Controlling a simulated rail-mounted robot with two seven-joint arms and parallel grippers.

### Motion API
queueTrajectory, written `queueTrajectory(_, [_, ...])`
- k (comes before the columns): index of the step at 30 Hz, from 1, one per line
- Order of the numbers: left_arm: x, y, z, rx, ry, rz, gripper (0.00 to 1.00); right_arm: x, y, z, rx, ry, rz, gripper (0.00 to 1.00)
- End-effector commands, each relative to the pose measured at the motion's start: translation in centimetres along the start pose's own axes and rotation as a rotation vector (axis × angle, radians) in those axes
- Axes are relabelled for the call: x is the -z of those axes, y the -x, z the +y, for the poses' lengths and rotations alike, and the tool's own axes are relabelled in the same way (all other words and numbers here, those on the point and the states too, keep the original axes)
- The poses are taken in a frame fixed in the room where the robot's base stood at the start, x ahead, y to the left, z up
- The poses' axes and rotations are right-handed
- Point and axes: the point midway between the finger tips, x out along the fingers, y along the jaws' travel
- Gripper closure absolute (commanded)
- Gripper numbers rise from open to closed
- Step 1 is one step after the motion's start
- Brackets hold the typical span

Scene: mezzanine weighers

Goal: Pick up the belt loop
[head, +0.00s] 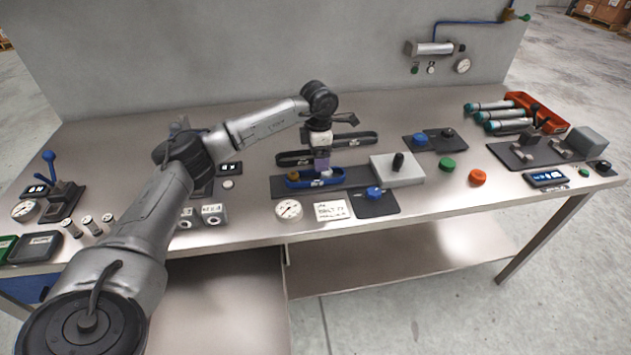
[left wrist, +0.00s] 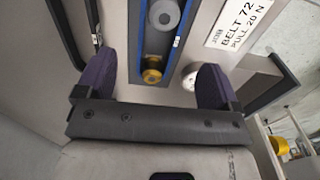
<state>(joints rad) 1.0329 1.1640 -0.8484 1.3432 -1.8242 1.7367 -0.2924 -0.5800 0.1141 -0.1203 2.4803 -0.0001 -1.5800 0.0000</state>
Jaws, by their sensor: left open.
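A blue belt loop (head: 297,184) lies on a dark plate (head: 365,180) near the middle of the bench in the head view. I see nothing held. My right gripper is out of view.
A pale block with a black knob (head: 398,168) stands just right of the loops. In front are a dial (head: 288,209), a card (head: 332,211) reading belt 72, and a blue knob (head: 374,192). An orange tray (head: 540,108) is at the back right.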

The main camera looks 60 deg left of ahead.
Motion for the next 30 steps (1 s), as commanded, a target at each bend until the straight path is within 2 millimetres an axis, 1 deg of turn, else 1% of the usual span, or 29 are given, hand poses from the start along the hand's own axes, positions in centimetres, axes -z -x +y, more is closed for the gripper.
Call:
queueTrajectory(1, [0.0, -0.9, 0.0, 0.001, 0.000, 0.001, 0.13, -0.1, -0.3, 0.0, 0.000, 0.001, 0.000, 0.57])
queueTrajectory(3, [0.0, -1.6, 0.0, 0.001, 0.000, 0.000, 0.13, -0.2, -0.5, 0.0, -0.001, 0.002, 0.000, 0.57])
queueTrajectory(14, [0.0, -3.1, -0.1, 0.001, -0.001, -0.001, 0.13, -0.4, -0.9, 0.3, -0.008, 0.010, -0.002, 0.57])
queueTrajectory(17, [0.1, -4.2, -0.1, 0.001, -0.001, 0.001, 0.13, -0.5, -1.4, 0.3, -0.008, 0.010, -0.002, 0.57])
queueTrajectory(21, [0.2, -6.1, -0.1, 0.002, -0.001, 0.001, 0.13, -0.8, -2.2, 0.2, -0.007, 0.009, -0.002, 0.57])
queueTrajectory(24, [0.2, -7.2, -0.1, 0.002, 0.000, 0.000, 0.13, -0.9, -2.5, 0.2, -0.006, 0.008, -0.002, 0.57])
queueTrajectory(27, [0.2, -7.6, -0.1, 0.001, 0.000, -0.002, 0.13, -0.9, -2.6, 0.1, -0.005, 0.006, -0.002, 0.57])
queueTrajectory(30, [0.2, -7.6, -0.1, 0.001, -0.001, -0.002, 0.13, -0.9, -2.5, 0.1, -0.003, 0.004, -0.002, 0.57])
